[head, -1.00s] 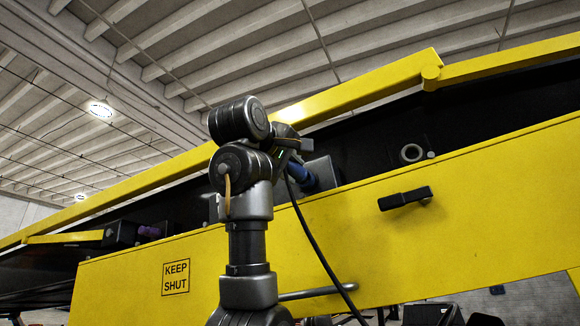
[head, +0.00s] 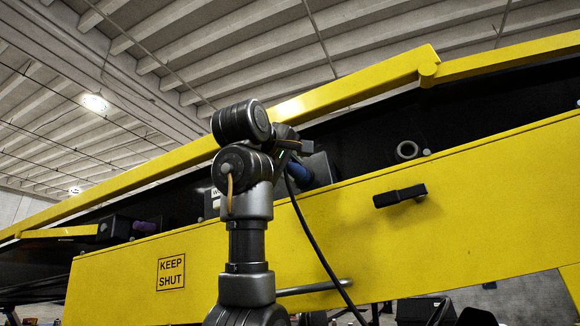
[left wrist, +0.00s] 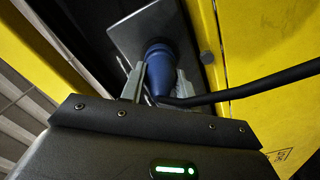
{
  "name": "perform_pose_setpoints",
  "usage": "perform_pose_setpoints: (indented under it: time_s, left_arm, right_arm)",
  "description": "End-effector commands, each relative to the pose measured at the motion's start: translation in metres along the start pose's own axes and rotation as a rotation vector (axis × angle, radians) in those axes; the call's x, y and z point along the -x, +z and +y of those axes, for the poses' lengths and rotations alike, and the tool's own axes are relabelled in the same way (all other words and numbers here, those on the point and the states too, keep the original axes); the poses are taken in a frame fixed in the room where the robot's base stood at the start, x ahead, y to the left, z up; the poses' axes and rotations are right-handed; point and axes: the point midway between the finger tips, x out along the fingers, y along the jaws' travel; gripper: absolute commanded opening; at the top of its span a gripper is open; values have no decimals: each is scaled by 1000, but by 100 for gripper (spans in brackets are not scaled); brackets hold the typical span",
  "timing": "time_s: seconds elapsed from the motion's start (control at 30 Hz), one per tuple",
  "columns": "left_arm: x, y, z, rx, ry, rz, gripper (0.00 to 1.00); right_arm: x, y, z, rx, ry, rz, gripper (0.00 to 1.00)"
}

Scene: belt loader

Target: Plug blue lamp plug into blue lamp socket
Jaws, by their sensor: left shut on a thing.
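The blue lamp plug (left wrist: 159,70) is between the two fingers of my left gripper (left wrist: 156,88) in the left wrist view. Its front end meets a grey box or plate (left wrist: 138,30), where the blue lamp socket would be; I cannot tell how deep it sits. In the head view the blue plug (head: 299,172) shows beside my left gripper (head: 290,160), against the grey box (head: 322,169). A black cable (head: 313,240) hangs from the plug. My left gripper is shut on the plug. My right gripper is not in view.
The yellow panel (head: 450,220) carries a black handle (head: 400,196) and a "KEEP SHUT" label (head: 171,272). A purple connector (head: 145,227) sits in a dark box at the left. A yellow rail (head: 350,85) runs above the dark recess.

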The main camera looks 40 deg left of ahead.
Motion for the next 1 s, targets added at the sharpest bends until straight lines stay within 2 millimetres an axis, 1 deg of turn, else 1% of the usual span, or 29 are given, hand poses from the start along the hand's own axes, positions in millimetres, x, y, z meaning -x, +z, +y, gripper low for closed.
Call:
perform_pose_setpoints:
  time_s: [0.03,0.2,0.47,0.57,0.67,0.8,1.0]
  left_arm:
    - [0,0,0,0,1,1,34]
    - [0,0,0,0,1,1,56]
    - [1,0,0,0,0,0,57]
    - [6,1,-1,0,1,0,57]
    - [20,1,-2,1,4,2,57]
    - [48,2,-4,0,3,2,57]
    - [85,2,-2,0,3,2,57]
  right_arm:
    - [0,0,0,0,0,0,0]
    - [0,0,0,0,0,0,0]
    - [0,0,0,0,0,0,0]
    - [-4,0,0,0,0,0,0]
    - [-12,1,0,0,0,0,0]
    - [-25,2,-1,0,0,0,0]
    - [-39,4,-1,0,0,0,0]
